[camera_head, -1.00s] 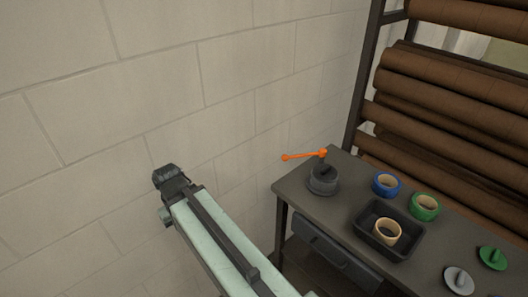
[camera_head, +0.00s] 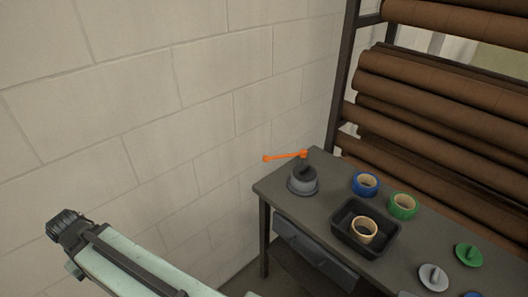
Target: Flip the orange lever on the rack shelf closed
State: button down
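The orange lever (camera_head: 285,157) stands on a dark grey round base (camera_head: 303,181) at the far left corner of the dark shelf top (camera_head: 330,200). Its arm points left, out past the shelf edge towards the wall. My gripper (camera_head: 62,222) is at the lower left, in front of the wall and well to the left of the lever, apart from it. It is small and seen from behind, so I cannot tell whether its fingers are open or shut.
A blue tape roll (camera_head: 366,184), a green tape roll (camera_head: 403,206) and a black tray (camera_head: 385,242) with a tan roll (camera_head: 364,230) lie right of the lever. Brown rollers (camera_head: 430,130) fill the rack behind. The block wall (camera_head: 180,100) bounds the left.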

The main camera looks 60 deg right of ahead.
aim_at(302, 153)
jog(key=k, duration=1.45)
jog(key=z, duration=0.55)
jog(key=i, duration=1)
jog(key=u, duration=0.05)
